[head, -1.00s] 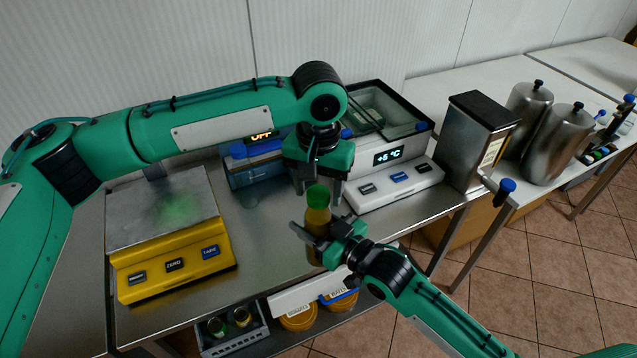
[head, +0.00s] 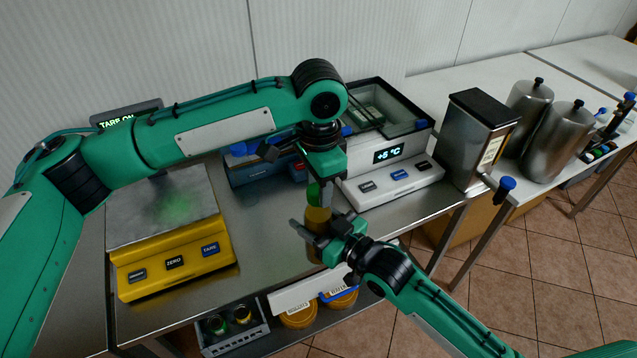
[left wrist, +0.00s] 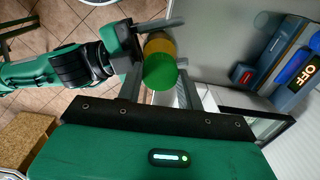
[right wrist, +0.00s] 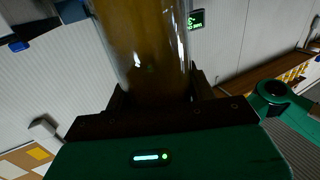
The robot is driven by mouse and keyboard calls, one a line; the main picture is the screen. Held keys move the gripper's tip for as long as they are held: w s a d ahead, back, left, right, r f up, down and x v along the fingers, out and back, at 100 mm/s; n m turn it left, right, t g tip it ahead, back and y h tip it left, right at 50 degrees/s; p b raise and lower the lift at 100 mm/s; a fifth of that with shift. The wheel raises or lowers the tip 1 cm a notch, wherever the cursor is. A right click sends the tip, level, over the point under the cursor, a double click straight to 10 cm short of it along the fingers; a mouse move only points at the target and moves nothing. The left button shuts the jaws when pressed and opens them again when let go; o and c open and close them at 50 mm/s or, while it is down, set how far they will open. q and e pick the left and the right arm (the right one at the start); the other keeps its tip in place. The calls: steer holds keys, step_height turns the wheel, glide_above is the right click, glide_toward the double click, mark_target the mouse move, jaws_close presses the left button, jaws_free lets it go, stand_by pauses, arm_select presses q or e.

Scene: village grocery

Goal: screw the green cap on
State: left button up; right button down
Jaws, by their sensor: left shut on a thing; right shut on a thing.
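A glass bottle (head: 316,218) with orange-brown contents stands upright over the front edge of the steel counter. My right gripper (head: 325,232) is shut around its body. The bottle fills the top middle of the right wrist view (right wrist: 145,45). The green cap (head: 313,193) is on the bottle's top, in line with it. My left gripper (head: 320,190) points down from above and is shut on the cap. In the left wrist view the round cap (left wrist: 160,72) lies between the two fingers, with the bottle behind it. I cannot tell how far the thread is engaged.
A yellow scale (head: 175,262) stands on the left of the counter. A blue device (head: 250,168) and a white-fronted chiller (head: 395,178) stand behind the grippers. A steel dispenser (head: 478,140) is to the right. A crate (head: 232,332) and tubs sit on the shelf below.

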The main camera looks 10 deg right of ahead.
arm_select(q)
steer(key=m, duration=0.2)
steer(key=shift+m, duration=0.4)
steer(key=o, duration=1.1)
steer(key=shift+r, duration=0.15)
steer(key=shift+r, duration=2.15)
steer(key=shift+c, duration=0.4)
steer(key=n, duration=0.1)
steer(key=r+n, duration=0.1)
steer(key=n, duration=0.1)
steer(key=shift+r, duration=0.25)
step_height(320, 180, up, 2)
steer(key=n, duration=0.4)
